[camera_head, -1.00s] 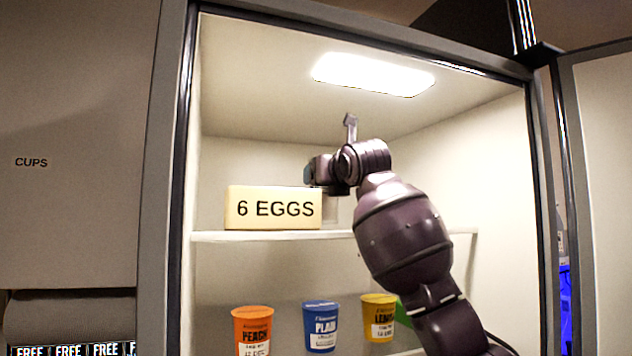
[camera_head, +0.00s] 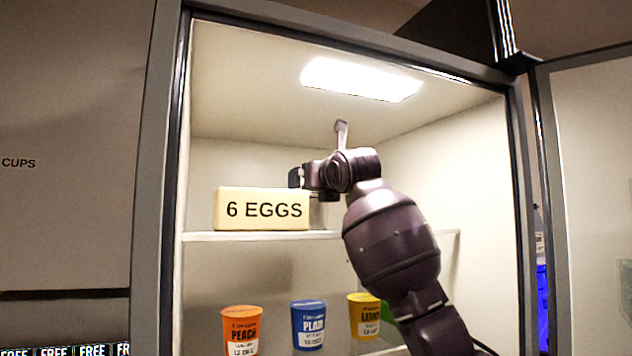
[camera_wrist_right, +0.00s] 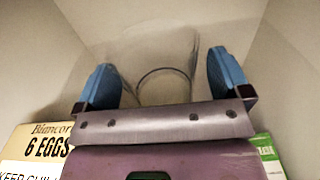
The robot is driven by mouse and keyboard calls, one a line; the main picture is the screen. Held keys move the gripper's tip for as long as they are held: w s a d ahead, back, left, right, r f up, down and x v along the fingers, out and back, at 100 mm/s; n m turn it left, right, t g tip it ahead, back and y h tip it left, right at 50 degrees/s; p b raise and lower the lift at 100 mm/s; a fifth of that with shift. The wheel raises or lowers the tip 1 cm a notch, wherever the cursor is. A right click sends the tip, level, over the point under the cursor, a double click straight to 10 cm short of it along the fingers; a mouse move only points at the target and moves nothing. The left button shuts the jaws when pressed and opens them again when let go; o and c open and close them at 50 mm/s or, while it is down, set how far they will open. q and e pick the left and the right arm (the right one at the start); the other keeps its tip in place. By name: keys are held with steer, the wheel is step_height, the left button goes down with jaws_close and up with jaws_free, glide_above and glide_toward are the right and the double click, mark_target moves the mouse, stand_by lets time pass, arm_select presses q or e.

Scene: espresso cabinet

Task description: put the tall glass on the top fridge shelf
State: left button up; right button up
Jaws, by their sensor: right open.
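The tall glass (camera_wrist_right: 165,52) is clear and shows faintly in the right wrist view. It stands between the blue fingers of my right gripper (camera_wrist_right: 163,78), which are open with gaps on both sides. In the head view my right gripper (camera_head: 296,178) is at the height of the top fridge shelf (camera_head: 335,234), just behind and above the right end of the egg box. The glass cannot be made out in the head view. My left gripper is not in view.
A cream "6 EGGS" box (camera_head: 262,209) sits at the left of the top shelf and also shows in the wrist view (camera_wrist_right: 40,145). A green carton (camera_wrist_right: 268,155) is at the wrist view's lower right. Orange (camera_head: 241,328), blue (camera_head: 308,325) and yellow (camera_head: 364,316) cups stand below. The fridge door (camera_head: 590,200) is open.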

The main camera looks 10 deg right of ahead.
steer(key=shift+r, duration=0.1)
steer(key=shift+s+r, duration=0.15)
arm_select(q)
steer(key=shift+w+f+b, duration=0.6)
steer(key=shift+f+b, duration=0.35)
steer(key=shift+b, duration=0.9)
arm_select(e)
steer(key=s+d, duration=0.2)
steer(key=s, duration=0.9)
steer(key=shift+s+d, duration=0.15)
steer(key=shift+s, duration=0.1)
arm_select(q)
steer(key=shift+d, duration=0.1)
